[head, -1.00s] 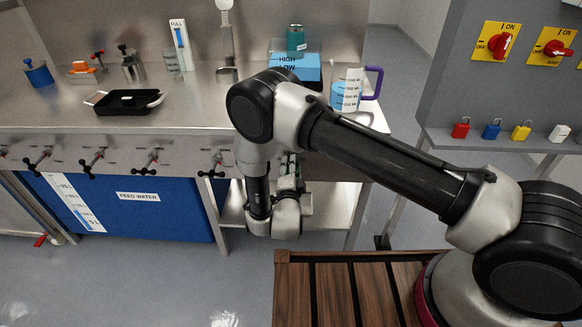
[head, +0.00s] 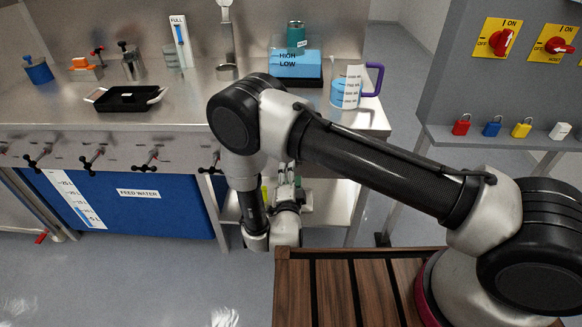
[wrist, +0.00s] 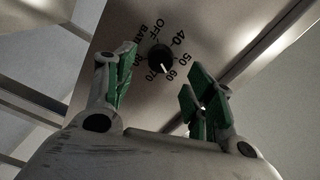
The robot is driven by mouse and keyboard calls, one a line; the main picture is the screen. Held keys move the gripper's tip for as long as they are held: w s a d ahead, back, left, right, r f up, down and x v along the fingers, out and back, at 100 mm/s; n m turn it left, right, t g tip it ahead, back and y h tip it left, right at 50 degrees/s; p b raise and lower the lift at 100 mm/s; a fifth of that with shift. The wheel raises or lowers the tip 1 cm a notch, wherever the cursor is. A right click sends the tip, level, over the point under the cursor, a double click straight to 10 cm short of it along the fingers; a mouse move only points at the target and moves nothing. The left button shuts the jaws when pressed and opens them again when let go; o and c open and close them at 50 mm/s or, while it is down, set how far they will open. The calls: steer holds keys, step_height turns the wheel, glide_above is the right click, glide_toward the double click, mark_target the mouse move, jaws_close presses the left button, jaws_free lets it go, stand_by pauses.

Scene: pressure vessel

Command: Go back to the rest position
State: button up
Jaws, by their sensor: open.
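My gripper (wrist: 158,82) shows in the wrist view with its two green-padded fingers spread apart and nothing between them. In the head view it is mostly hidden behind my wrist links, below the front edge of the steel bench (head: 60,115). Beyond the fingers in the wrist view is a black dial knob (wrist: 161,58) on a metal panel, marked OFF and with numbers from 40 to 80. Its white pointer is near 60. The fingers appear apart from the knob.
A black tray (head: 125,99), a blue box (head: 296,62) marked HIGH and LOW, and a jug with a purple handle (head: 374,80) stand on the bench. A blue feed-water tank (head: 150,215) is below. Grey floor (head: 130,275) is open at the front left.

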steer(key=shift+s, duration=1.05)
